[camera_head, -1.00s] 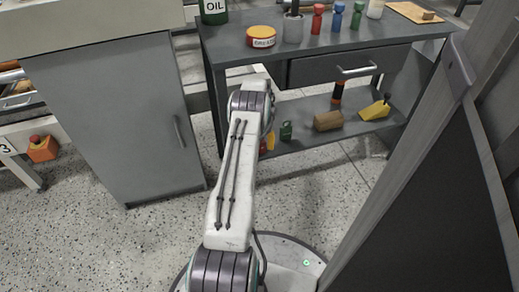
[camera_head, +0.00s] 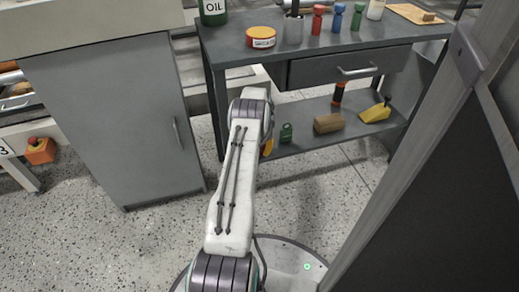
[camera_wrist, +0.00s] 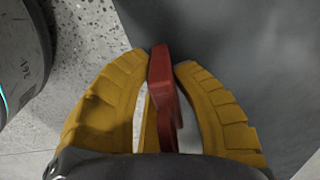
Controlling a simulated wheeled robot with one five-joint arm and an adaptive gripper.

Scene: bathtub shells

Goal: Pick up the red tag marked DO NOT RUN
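A red piece (camera_wrist: 162,88), taken to be the red tag, stands edge-on between the two yellow fingers of my gripper (camera_wrist: 163,62) in the wrist view. The fingertips close in on it from both sides and appear to touch it. No lettering can be read on it from this angle. In the head view, only a bit of yellow finger (camera_head: 268,148) shows beside my arm, by the bench's lower shelf. The rest of my gripper and the tag are hidden there.
A grey bench (camera_head: 340,68) stands ahead, with a grease tin (camera_head: 261,38) and bottles on top. Its lower shelf (camera_head: 300,142) holds a green padlock-like item (camera_head: 286,133), a wooden block (camera_head: 328,123) and a yellow wedge (camera_head: 375,112). A grey cabinet (camera_head: 110,125) is left; a dark panel (camera_head: 440,200) is right.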

